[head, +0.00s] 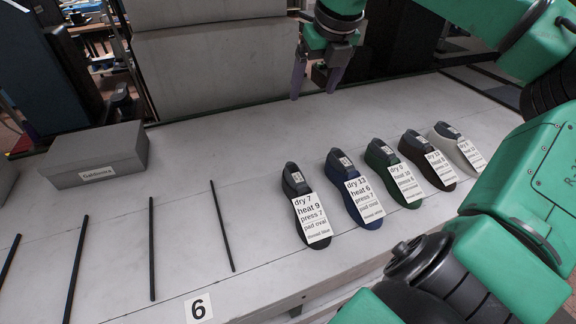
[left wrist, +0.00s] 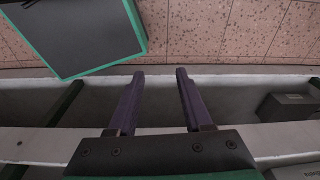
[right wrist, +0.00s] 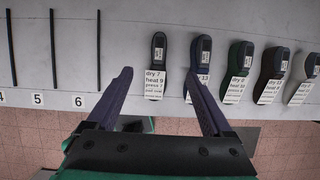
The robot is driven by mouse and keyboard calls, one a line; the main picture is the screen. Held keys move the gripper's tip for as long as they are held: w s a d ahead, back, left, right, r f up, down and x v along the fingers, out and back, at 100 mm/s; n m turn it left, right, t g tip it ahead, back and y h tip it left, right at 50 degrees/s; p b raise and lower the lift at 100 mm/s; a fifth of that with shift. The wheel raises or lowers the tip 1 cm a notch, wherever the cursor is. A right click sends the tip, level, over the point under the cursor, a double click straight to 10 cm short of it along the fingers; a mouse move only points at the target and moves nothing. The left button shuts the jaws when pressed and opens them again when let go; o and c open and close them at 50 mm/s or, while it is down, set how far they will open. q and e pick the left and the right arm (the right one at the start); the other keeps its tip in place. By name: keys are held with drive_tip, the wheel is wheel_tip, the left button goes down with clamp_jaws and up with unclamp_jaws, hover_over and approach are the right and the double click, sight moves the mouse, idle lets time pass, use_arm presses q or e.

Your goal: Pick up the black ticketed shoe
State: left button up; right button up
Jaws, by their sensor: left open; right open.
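The black shoe (head: 293,178) stands at the left end of a row of shoes on the pale bench. It carries a white ticket (head: 312,219) reading dry 7, heat 9, press 7, pad oval.
Blue (head: 339,161), green (head: 378,156), dark brown (head: 413,147) and white (head: 446,141) ticketed shoes stand close to the right. A grey labelled box (head: 96,155) sits at the left. Black strips (head: 222,225) and a 6 card (head: 199,307) mark the bench. Bare bench lies behind the row.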

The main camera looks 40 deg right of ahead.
wheel_tip(320, 180, down, 10)
drive_tip(key=s+b, duration=0.1)
drive_tip(key=b, duration=1.7)
approach(299, 180)
drive_tip(key=p+x, duration=0.3)
drive_tip(key=x, duration=0.6)
drive_tip(key=shift+f+p, duration=0.35)
drive_tip(key=shift+p, duration=0.05)
drive_tip(key=shift+r, duration=0.1)
drive_tip(key=c, duration=1.3)
use_arm(q)
wheel_tip(299, 180, down, 16)
drive_tip(key=s, duration=0.1)
drive_tip(key=shift+s+r, duration=0.2)
drive_tip(key=shift+s, duration=0.05)
use_arm(e)
clamp_jaws()
drive_tip(key=shift+r, duration=0.1)
